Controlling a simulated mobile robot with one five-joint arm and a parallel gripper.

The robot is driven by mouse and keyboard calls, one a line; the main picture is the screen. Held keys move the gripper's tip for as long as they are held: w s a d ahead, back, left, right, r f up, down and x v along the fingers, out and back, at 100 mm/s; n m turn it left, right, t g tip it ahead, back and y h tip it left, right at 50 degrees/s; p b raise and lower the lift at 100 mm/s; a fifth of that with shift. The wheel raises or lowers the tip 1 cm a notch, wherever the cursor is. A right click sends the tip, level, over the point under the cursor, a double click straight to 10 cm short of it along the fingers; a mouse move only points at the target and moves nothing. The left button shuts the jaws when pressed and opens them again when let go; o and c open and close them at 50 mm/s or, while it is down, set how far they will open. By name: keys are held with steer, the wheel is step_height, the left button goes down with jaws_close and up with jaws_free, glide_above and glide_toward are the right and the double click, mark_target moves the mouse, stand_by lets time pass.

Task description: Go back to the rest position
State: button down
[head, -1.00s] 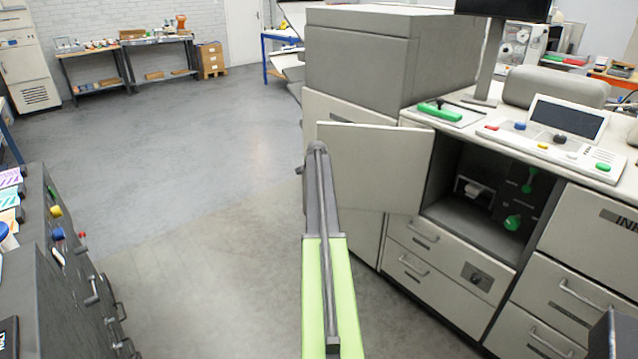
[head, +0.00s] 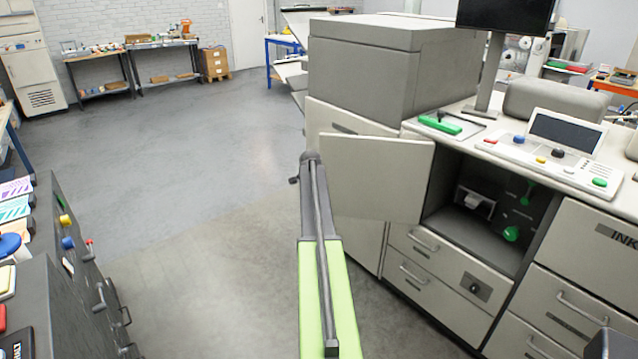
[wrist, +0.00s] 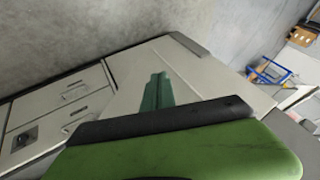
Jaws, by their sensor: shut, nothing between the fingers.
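My arm, with a light green link and a dark rod, reaches forward in the middle of the head view. Its far end stands in front of the open cabinet door (head: 375,180), and the fingers cannot be made out there. In the wrist view my gripper (wrist: 158,78) shows as dark green fingers, closed together with nothing between them. The pale door panel (wrist: 215,75) lies behind the fingers there. I cannot tell whether the arm touches the door.
The open compartment (head: 465,235) holds green handles, with drawers (head: 425,285) below. A control console (head: 540,145) is on the right. A dark unit with knobs (head: 55,285) stands at left. The grey floor (head: 190,160) between is clear; benches (head: 160,55) stand far back.

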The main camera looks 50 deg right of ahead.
steer(key=a+r+p, duration=0.1)
steer(key=r, duration=0.1)
steer(key=a+r+p, duration=0.1)
steer(key=shift+w+a+r, duration=0.2)
steer(key=shift+a+r, duration=0.15)
